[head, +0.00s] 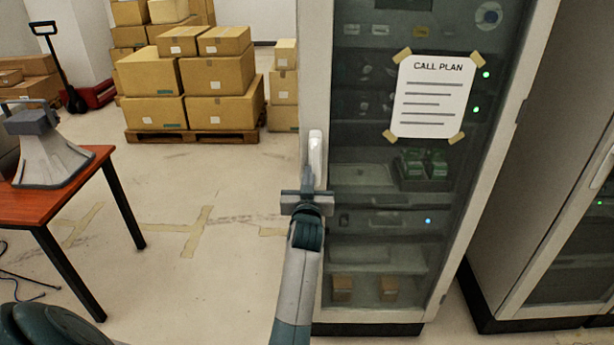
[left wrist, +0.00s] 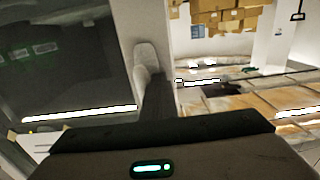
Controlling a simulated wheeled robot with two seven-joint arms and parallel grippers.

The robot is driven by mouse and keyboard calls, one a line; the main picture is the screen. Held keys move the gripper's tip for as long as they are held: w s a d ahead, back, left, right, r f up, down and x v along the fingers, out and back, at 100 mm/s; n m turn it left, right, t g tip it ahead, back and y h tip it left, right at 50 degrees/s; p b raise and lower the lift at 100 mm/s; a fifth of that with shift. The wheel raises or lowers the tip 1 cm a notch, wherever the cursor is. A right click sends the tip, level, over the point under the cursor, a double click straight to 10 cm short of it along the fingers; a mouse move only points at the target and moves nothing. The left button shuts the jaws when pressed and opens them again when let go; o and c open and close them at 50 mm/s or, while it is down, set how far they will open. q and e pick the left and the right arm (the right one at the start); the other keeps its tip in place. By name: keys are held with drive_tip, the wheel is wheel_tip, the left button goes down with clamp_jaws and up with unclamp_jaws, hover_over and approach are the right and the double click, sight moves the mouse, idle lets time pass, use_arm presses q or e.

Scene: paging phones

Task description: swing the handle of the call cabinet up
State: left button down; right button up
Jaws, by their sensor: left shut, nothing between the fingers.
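The call cabinet (head: 380,225) stands right of centre in the head view, with a dark glass door and a pale frame. Its light handle (head: 316,150) lies along the left door frame, its visible part pointing up. My left gripper (head: 309,192) is at the lower end of the handle, shut with nothing between its fingers, and hides that end. Whether it touches the handle I cannot tell. The left wrist view shows the handle (left wrist: 147,62) just beyond the dark gripper body. My right gripper is not in view.
A taped call plan sheet (head: 432,96) is on the cabinet door. A second cabinet (head: 490,270) stands to the right. A red-brown table (head: 80,190) with a grey device (head: 50,155) is at left. Stacked boxes (head: 215,75) on a pallet stand behind. Floor between table and cabinet is clear.

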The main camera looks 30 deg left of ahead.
use_arm(q)
drive_tip(key=shift+d, duration=0.15)
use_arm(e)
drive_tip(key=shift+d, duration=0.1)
use_arm(q)
drive_tip(key=shift+w+d+r, duration=0.15)
drive_tip(key=shift+w+d, duration=0.3)
drive_tip(key=shift+d, duration=0.2)
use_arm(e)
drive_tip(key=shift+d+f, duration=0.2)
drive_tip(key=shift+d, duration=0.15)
use_arm(q)
drive_tip(key=shift+d, duration=0.1)
drive_tip(key=shift+w+d+r+b, duration=0.25)
drive_tip(key=shift+w+d+b, duration=0.1)
drive_tip(key=shift+d, duration=0.2)
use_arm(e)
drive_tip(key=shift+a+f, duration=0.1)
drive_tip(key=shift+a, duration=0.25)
use_arm(q)
drive_tip(key=shift+a+f, duration=0.1)
drive_tip(key=shift+s+a+f, duration=0.5)
drive_tip(key=shift+a+f, duration=0.15)
drive_tip(key=shift+a, duration=0.15)
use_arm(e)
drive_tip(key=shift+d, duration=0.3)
use_arm(q)
drive_tip(key=shift+s, duration=0.1)
